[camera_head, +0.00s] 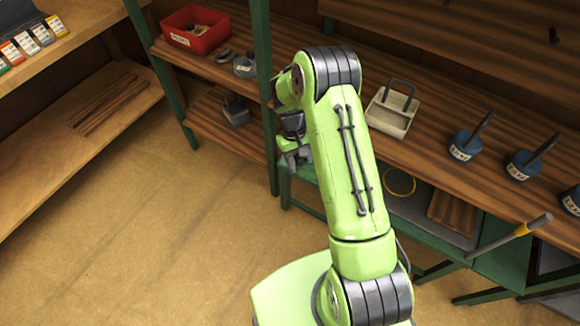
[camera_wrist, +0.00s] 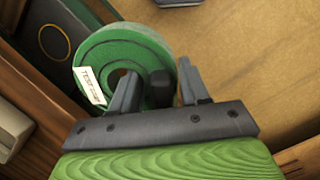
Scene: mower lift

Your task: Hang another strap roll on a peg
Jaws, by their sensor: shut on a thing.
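A green strap roll (camera_wrist: 133,48) with a white label and a dark centre hole shows in the wrist view, just beyond my gripper (camera_wrist: 158,90). The fingers stand at the roll's near right side, with a dark block between them. My gripper is shut on the roll, though the exact contact is partly hidden. In the head view my gripper (camera_head: 297,157) hangs left of my green arm, near the bench's front post; the roll cannot be made out there. A small dark stub (camera_head: 553,35) on the back wall at top right may be a peg; I cannot tell.
The wooden bench (camera_head: 425,150) holds a pale handled tray (camera_head: 392,112) and blue tins with dark handles (camera_head: 466,145). A red bin (camera_head: 196,29) stands on the shelf at upper left. A yellow ring (camera_head: 399,182) lies on the grey lower shelf. The floor at left is clear.

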